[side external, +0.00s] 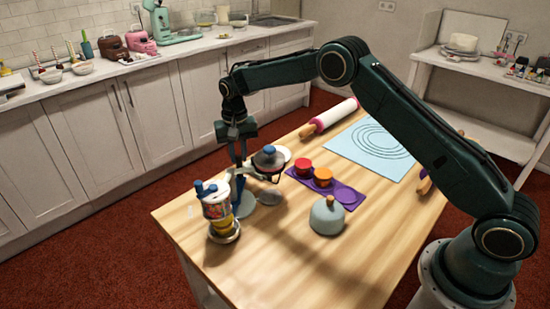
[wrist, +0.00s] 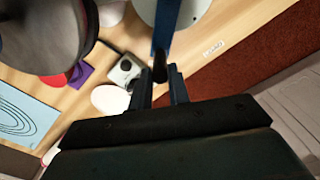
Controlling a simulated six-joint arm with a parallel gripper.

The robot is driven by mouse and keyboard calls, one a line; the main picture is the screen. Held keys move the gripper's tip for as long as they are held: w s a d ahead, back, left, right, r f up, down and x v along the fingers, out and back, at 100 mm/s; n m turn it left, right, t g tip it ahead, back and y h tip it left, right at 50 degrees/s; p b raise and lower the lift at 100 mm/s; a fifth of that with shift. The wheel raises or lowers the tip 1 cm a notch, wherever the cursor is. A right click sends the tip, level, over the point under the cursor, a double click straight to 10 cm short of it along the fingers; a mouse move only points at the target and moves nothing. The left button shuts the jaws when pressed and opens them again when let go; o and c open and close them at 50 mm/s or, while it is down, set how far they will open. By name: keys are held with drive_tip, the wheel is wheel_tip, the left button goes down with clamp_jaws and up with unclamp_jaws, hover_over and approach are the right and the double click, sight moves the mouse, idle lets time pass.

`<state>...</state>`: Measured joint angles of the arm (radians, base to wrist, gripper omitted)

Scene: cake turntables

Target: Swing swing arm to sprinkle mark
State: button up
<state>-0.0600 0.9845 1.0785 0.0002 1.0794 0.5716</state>
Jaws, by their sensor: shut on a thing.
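The swing arm shows in the wrist view as a blue bar (wrist: 166,30) with a dark knob (wrist: 160,68) at its near end. My gripper (wrist: 159,80) is shut on this end, one finger on each side. In the side view my gripper (side external: 238,162) points down over the table's left part, beside a grey dome-shaped part (side external: 268,158).
A purple tray (side external: 345,197) with red and orange cups, a grey-blue dome (side external: 327,216), a blue mat (side external: 368,146) and a rolling pin (side external: 330,118) lie to the right.

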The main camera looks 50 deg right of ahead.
drive_tip(key=shift+s+d+r, duration=0.1)
drive_tip(key=shift+s+d, duration=0.15)
drive_tip(key=shift+s, duration=0.05)
idle(0.5)
drive_tip(key=o, duration=0.8)
drive_tip(key=shift+r, duration=3.4)
drive_tip(key=shift+s+r, duration=0.1)
